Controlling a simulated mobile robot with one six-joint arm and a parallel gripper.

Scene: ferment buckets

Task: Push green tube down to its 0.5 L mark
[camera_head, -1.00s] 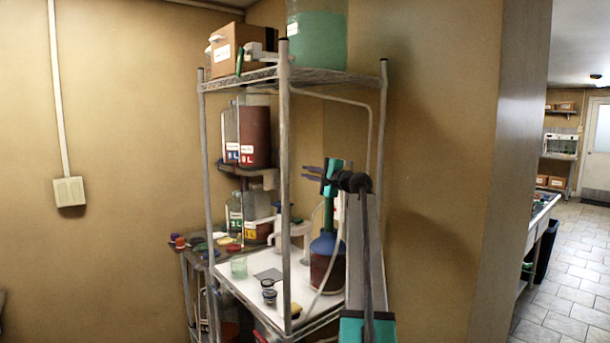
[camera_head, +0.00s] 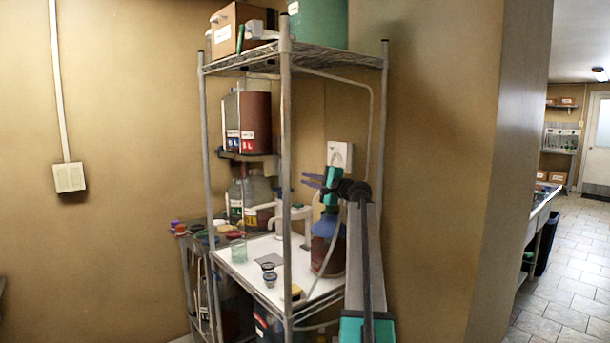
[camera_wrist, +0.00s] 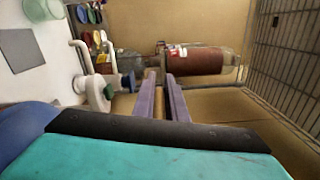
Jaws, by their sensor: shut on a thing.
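A jug with a blue top and dark red contents (camera_head: 328,252) stands on the right of the white shelf. It also shows as a blue shape at the left edge of the wrist view (camera_wrist: 22,132). A thin pale greenish tube (camera_head: 317,208) rises from the jug's top to my gripper (camera_head: 312,181), which is close above the jug. In the wrist view the purple fingers of my gripper (camera_wrist: 163,90) are nearly together, shut on the tube. The hold itself is hidden, and I cannot read any mark on the tube.
Rack posts (camera_head: 287,160) stand in front and at the sides. A white spout (camera_head: 290,222) is left of the jug, with labelled jugs (camera_head: 247,115) behind. A green bucket (camera_head: 318,25) is above.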

